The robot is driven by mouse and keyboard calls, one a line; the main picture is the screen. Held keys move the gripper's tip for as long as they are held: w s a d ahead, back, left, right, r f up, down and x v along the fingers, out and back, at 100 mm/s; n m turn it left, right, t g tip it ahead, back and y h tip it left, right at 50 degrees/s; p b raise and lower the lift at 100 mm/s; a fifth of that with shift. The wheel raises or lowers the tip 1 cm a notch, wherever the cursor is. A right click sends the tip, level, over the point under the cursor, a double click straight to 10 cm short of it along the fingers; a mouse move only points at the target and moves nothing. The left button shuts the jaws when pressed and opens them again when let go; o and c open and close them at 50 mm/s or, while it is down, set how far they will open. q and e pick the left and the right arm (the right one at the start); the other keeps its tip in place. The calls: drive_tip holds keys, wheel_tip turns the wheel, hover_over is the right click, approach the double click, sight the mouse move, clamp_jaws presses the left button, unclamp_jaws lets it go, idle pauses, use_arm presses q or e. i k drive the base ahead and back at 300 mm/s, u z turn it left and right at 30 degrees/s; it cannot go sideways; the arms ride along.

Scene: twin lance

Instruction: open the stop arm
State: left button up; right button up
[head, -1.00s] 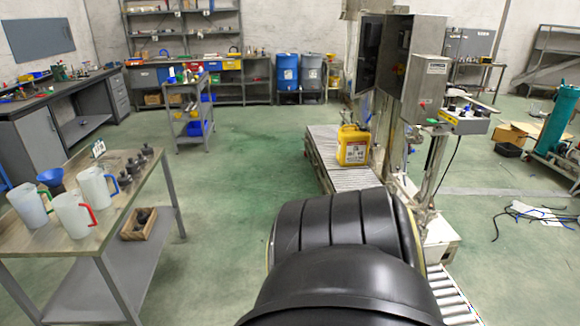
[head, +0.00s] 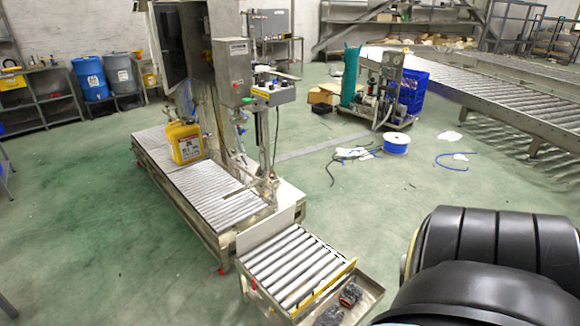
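The filling station's roller conveyor (head: 212,190) runs from the back left toward the front, past an upright metal machine frame. A thin bar (head: 238,190) reaches from the frame out over the rollers and may be the stop arm; it is too small to tell for sure. A yellow jug (head: 184,142) stands upright on the rollers behind this bar. Neither of my grippers is in view.
A grey control box (head: 232,72) sits on the frame. A short roller section (head: 290,262) extends in front, with dark items (head: 350,293) on its end tray. A blue cable reel (head: 396,143) and loose hoses lie right. The green floor at left is clear.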

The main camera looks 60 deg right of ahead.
sight(253, 184)
drive_tip(key=z, duration=0.1)
drive_tip(key=i, duration=2.95)
drive_tip(key=z, duration=3.05)
drive_tip(key=i, duration=1)
drive_tip(key=z, duration=0.05)
